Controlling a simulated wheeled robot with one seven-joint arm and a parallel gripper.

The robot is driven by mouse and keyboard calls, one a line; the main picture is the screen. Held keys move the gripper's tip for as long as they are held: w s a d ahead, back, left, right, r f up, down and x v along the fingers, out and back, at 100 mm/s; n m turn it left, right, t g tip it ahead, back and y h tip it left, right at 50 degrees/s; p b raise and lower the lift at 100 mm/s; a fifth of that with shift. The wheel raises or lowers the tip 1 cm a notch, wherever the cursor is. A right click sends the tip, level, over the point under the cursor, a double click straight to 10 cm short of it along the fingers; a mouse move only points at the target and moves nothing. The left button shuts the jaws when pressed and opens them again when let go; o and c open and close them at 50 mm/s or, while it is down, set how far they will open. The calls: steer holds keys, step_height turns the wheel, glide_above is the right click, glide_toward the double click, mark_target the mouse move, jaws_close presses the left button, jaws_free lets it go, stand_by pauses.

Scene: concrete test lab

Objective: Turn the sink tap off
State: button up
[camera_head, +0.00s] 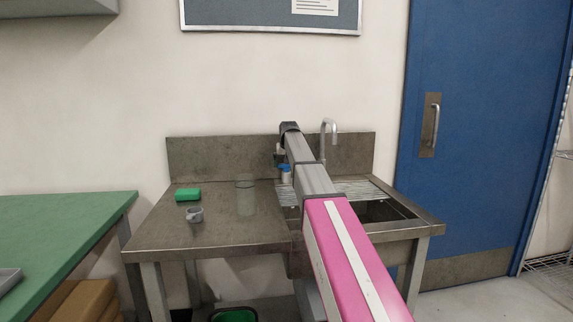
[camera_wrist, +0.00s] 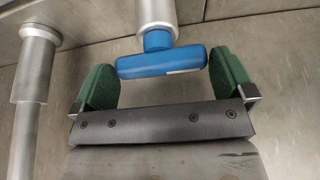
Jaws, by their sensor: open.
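The sink tap's curved metal spout (camera_head: 329,140) rises at the back of the steel sink (camera_head: 375,211) in the head view. In the wrist view, a blue lever (camera_wrist: 162,63) sits on a pale round metal post (camera_wrist: 156,14). My gripper (camera_wrist: 163,75) is open, with one green finger pad on each side of the lever. Small gaps show between lever and pads, and nothing is held. A thick metal pipe (camera_wrist: 34,75) stands at the left of the wrist view. My arm hides part of the sink in the head view, and the fingertips cannot be made out there.
A green block (camera_head: 188,194), a small grey cup (camera_head: 195,215) and a clear glass (camera_head: 245,197) stand on the steel counter (camera_head: 220,238). A small blue-topped item (camera_head: 285,169) shows beside my arm. A green-topped bench (camera_head: 60,228) is at left, a blue door (camera_head: 475,100) at right.

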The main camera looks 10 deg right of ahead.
steer(key=v, duration=1)
steer(key=shift+s+r, duration=0.2)
steer(key=shift+r, duration=0.1)
